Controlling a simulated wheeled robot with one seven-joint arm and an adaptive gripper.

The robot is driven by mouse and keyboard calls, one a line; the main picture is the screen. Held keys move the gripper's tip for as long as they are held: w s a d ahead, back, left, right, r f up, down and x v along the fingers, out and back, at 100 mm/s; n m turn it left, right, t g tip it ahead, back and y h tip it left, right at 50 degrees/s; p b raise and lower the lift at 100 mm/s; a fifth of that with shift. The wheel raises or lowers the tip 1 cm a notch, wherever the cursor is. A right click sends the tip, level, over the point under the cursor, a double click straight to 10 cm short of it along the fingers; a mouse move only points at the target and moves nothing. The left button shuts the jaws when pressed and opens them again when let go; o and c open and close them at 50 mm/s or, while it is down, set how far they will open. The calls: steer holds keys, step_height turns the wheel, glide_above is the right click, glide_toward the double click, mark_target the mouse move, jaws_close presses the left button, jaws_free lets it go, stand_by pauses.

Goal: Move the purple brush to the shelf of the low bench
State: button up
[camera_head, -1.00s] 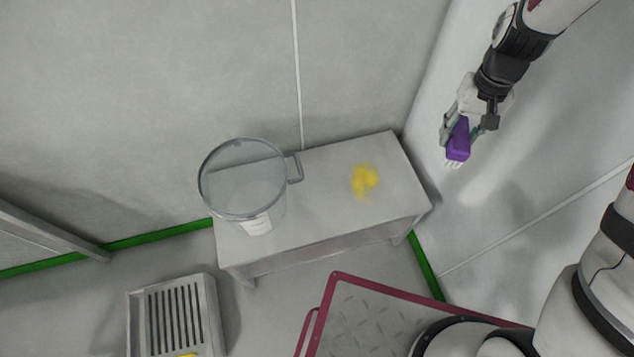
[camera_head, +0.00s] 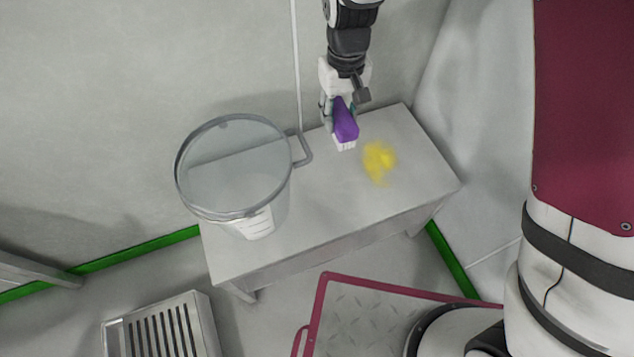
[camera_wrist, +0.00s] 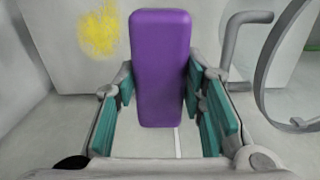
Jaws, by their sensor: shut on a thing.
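The purple brush (camera_head: 344,120) is held in my gripper (camera_head: 341,104), with its white bristles pointing down. In the wrist view the purple brush (camera_wrist: 160,68) stands between the teal pads of my gripper (camera_wrist: 163,100). The gripper is shut on it. The low bench (camera_head: 330,205) stands against the wall, and the brush appears over the back part of its top; the height gap cannot be told exactly. The space under the bench top is mostly hidden from this angle, so its shelf does not show clearly.
A yellow powder patch (camera_head: 379,161) lies on the top, right of the brush. A slatted metal box (camera_head: 165,330) and a red-edged plate (camera_head: 370,310) are on the floor in front.

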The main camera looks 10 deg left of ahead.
steer(key=shift+s+a+f+b, duration=0.15)
steer(key=shift+a+f+b, duration=0.15)
steer(key=shift+a, duration=0.25)
steer(key=shift+s+a+f+b, duration=0.2)
steer(key=shift+a+f, duration=0.2)
steer(key=shift+a, duration=0.15)
steer(key=b, duration=0.6)
glide_above(324, 177)
step_height(324, 177, down, 18)
steer(key=shift+f, duration=0.1)
steer(key=shift+f, duration=0.1)
steer(key=o, duration=1.2)
steer(key=shift+c, duration=0.2)
